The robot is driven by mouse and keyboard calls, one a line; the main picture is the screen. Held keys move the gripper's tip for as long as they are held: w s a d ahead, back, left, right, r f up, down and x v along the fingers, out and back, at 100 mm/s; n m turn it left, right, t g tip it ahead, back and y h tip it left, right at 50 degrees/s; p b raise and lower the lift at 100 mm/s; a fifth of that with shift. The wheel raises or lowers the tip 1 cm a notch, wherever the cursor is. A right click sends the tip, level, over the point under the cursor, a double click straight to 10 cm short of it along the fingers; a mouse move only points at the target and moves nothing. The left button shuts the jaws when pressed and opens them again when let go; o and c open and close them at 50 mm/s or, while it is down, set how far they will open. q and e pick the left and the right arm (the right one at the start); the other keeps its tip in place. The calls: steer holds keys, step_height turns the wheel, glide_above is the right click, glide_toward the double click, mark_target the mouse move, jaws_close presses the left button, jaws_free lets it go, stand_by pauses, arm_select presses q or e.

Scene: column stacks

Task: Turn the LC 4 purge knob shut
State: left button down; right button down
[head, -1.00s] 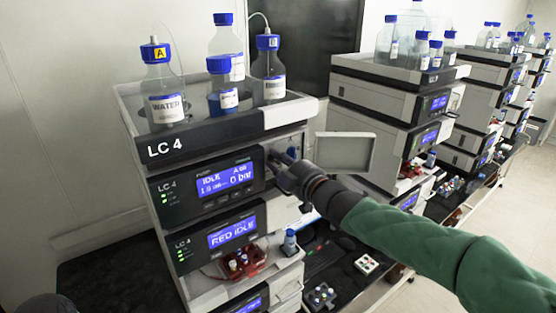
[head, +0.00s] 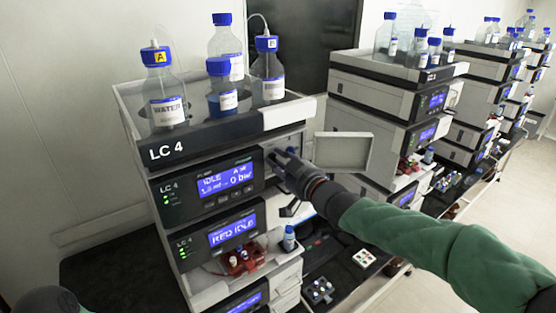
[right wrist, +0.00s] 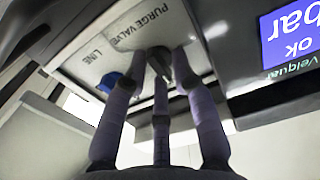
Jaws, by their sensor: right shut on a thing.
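The LC 4 stack stands at left centre in the head view, with its name on the dark front strip (head: 210,146). My right gripper (head: 276,158) reaches to the pump module beside its blue display (head: 225,180), and hides the knob there. In the right wrist view, the right gripper (right wrist: 158,58) has its fingers closed around a dark purge knob (right wrist: 157,66) under the printed words PURGE VALVE. Only part of the knob shows between the fingers, so its angle is hard to tell. My left gripper is out of view.
An open panel door (head: 343,152) stands just right of my gripper. Bottles, including one marked WATER (head: 166,108), stand in the top tray. A blue fitting (right wrist: 108,82) sits near the word LINE. More stacks stand to the right; small trays (head: 318,291) lie below.

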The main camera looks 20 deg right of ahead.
steer(key=shift+d+r, duration=0.15)
steer(key=shift+r, duration=0.1)
steer(key=c, duration=1.2)
jaws_free()
steer(key=shift+w+d+f, duration=0.1)
steer(key=shift+f, duration=0.05)
steer(key=shift+s, duration=0.25)
steer(key=v, duration=1.1)
steer(key=shift+s+d, duration=0.1)
steer(key=shift+s, duration=0.2)
steer(key=shift+f, duration=0.1)
